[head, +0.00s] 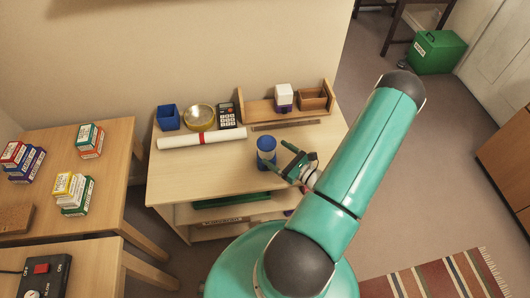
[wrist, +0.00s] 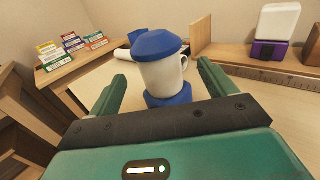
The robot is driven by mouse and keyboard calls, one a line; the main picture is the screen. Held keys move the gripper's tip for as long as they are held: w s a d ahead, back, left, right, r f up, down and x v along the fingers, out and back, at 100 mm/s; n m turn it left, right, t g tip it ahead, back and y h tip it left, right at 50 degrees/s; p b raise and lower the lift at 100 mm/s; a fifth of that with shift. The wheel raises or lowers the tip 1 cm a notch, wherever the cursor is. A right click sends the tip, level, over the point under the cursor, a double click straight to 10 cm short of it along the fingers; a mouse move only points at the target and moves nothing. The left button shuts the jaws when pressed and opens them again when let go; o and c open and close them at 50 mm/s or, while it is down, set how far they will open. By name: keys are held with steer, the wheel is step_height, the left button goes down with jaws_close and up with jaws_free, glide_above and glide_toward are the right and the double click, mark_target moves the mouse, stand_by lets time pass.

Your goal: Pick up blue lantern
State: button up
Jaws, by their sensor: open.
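The blue lantern (head: 266,151) stands upright on the wooden desk, near its front middle. It has a blue cap, a pale body and a blue base. In the wrist view the lantern (wrist: 163,72) stands just ahead of my gripper (wrist: 162,85), roughly centred between its two green fingers. My gripper also shows in the head view (head: 283,157), reaching in from the right beside the lantern. The fingers are open, with a visible gap on both sides of the lantern. I cannot tell how far the fingertips reach along it.
Small boxes (head: 75,190) stand on the left table.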

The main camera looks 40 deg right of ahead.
mark_target(263, 144)
steer(key=w, duration=0.4)
steer(key=w+a, duration=0.1)
steer(key=w, duration=0.2)
steer(key=shift+w, duration=0.1)
steer(key=c, duration=1.3)
steer(key=shift+o, duration=0.2)
steer(key=shift+r, duration=0.1)
